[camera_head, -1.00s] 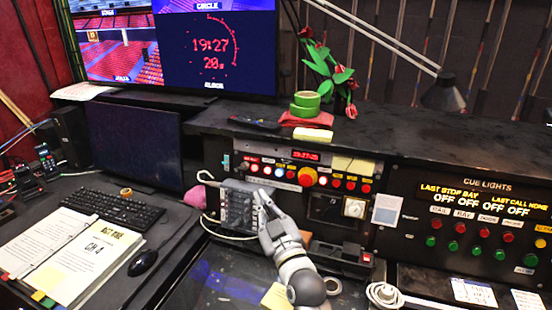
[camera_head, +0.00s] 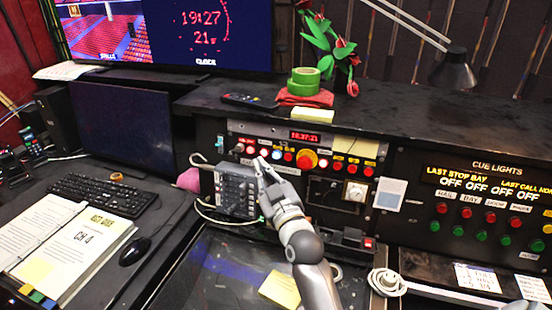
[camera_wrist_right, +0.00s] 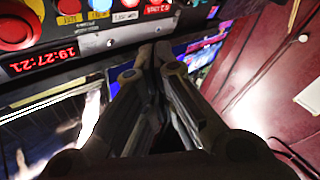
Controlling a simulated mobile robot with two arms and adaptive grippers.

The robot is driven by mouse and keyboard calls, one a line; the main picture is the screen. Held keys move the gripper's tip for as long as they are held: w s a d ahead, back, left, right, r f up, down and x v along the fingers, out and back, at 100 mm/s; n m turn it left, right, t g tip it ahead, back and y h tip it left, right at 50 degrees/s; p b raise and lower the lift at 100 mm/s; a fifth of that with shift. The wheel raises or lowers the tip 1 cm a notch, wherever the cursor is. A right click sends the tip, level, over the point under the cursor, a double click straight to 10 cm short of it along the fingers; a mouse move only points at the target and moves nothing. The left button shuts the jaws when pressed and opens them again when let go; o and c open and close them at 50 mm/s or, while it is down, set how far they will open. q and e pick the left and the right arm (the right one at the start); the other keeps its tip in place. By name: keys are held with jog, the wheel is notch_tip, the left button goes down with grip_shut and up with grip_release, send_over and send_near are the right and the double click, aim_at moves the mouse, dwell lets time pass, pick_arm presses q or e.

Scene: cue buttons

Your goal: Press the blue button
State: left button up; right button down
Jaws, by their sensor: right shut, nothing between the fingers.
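The blue button (camera_head: 276,154) glows in the row of small lit buttons on the console panel, left of the big red button. In the right wrist view the blue button (camera_wrist_right: 100,5) is at the top edge, between a red one and a white one. My right gripper (camera_head: 260,163) is shut and empty, with its fingertips just below and left of the blue button in the head view. In the wrist view the fingertips (camera_wrist_right: 153,50) are together, below and right of the button. I cannot tell whether they touch the panel. My left gripper is not in view.
The big red button (camera_head: 306,160) and a white button (camera_head: 264,152) are close to the blue one. A grey keypad box (camera_head: 236,190) with a cable stands below the row. Green tape rolls (camera_head: 304,82) lie on the ledge above. A yellow note (camera_head: 281,287) lies on the desk.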

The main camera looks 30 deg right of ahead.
aim_at(274, 157)
jog(key=w+d, duration=0.1)
jog(key=w+d+b, duration=0.1)
jog(key=w+d, duration=0.1)
jog(key=w+d+f+b, duration=0.1)
jog(key=d, duration=0.1)
jog(key=shift+w, duration=0.2)
jog(key=shift+a, duration=0.1)
dwell(1.0)
jog(key=shift+w+d, duration=0.25)
jog(key=shift+d, duration=0.1)
jog(key=shift+w+d+f, duration=0.1)
jog(key=shift+w+d, duration=0.15)
jog(key=shift+d, duration=0.05)
dwell(1.0)
jog(key=shift+a, duration=0.1)
jog(key=shift+s+a+p, duration=0.4)
jog(key=shift+s+a, duration=0.15)
